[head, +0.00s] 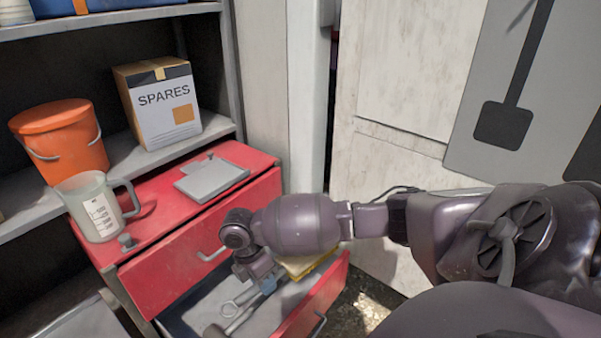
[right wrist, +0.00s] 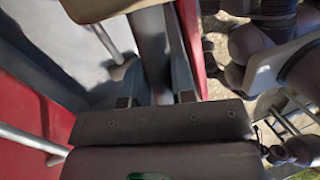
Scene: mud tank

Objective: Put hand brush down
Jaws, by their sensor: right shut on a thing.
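My right gripper (head: 262,281) hangs over the open drawer of the red cabinet. In the right wrist view its fingers (right wrist: 155,88) are shut on a dark grey bar-like piece (right wrist: 151,45), which I take to be the hand brush's handle. The brush's bristles cannot be made out. A small blue bit (head: 268,287) shows at the fingertips in the head view. Whether the brush touches the drawer floor cannot be told. My left gripper is not in view.
The open drawer (head: 318,300) holds a ring-ended wrench and another tool. A yellow item (head: 308,264) shows partly behind my arm. On the red cabinet top (head: 160,222) are a measuring jug (head: 97,210) and a grey clipboard-like plate (head: 211,178). An orange bucket (head: 62,140) and SPARES box (head: 160,103) stand behind.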

